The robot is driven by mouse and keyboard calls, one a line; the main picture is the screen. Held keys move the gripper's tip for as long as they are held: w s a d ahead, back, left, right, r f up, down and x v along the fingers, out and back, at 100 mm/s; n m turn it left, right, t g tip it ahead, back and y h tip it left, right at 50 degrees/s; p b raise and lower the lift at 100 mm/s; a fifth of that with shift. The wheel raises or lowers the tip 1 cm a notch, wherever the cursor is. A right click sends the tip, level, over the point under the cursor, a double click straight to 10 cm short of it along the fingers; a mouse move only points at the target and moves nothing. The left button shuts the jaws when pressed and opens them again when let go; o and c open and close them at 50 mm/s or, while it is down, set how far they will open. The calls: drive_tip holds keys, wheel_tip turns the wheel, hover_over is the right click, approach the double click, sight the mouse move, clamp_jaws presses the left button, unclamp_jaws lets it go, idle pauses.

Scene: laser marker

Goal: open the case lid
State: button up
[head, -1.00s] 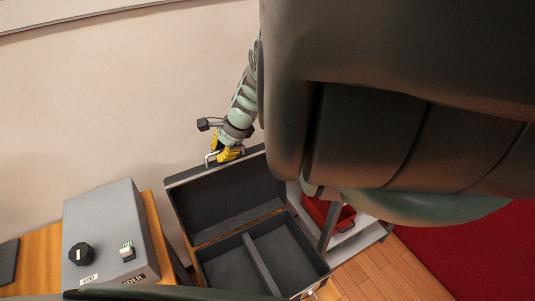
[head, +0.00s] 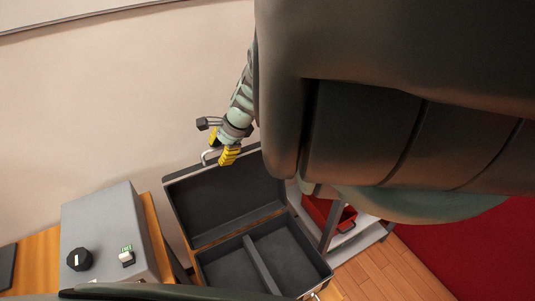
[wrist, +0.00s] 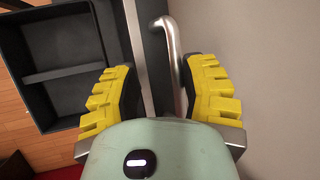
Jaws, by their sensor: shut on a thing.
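The black case (head: 257,262) stands on the wooden table with its lid (head: 228,203) swung up and leaning back toward the wall. Its two-part inside, split by a divider, is in plain view and empty. A silver handle (wrist: 182,62) sits on the lid's top edge. My gripper (head: 220,148) is at that edge, with one yellow finger on each side of the edge and handle. In the wrist view my gripper (wrist: 162,78) has the lid edge and handle between its fingers. The exact contact is hard to see.
A grey control box (head: 105,235) with a black knob stands left of the case. A red bin (head: 325,213) sits on a grey shelf to the right. The wall (head: 110,100) is behind the lid. My own arm hides much of the upper right.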

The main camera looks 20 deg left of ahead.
drive_tip(key=shift+r, duration=0.1)
drive_tip(key=v, duration=0.7)
drive_tip(key=shift+d+r, duration=0.15)
drive_tip(key=shift+w, duration=0.1)
idle(0.6)
